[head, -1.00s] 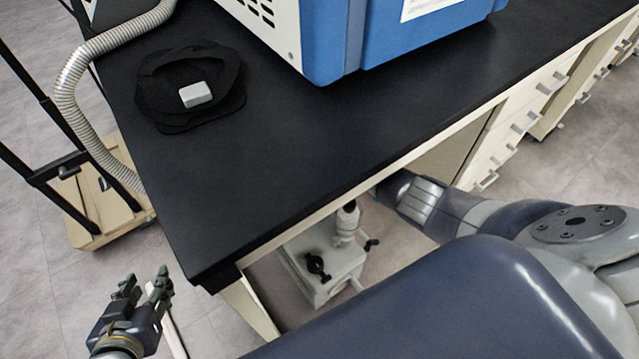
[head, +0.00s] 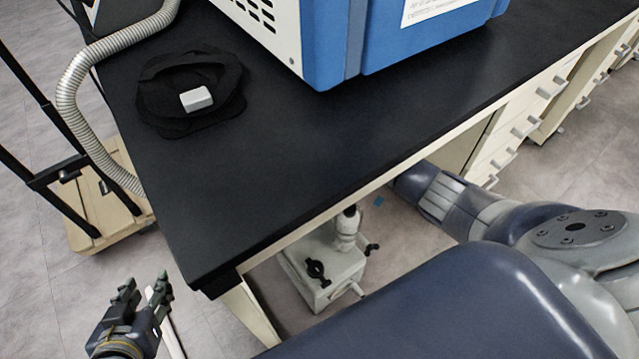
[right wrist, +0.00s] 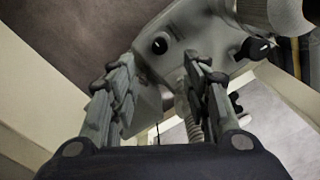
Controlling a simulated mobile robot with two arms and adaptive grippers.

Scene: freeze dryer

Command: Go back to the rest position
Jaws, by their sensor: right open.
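My left gripper (head: 143,290) is at the lower left of the head view, left of the bench corner and over the floor. Its two fingers stand apart with nothing between them. My right gripper (right wrist: 162,100) shows in the right wrist view, open and empty, with its fingers apart. A vacuum pump (right wrist: 195,45) fills the space beyond its fingertips there. In the head view the right arm reaches down beside the bench front, and its gripper is hidden.
The black bench (head: 265,150) carries a blue and white freeze dryer (head: 345,45) and a black cloth-like item (head: 165,105) with a small white block (head: 196,99). The pump (head: 325,262) stands under the bench. A ribbed hose (head: 68,95) hangs at left beside a wooden cart (head: 85,235).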

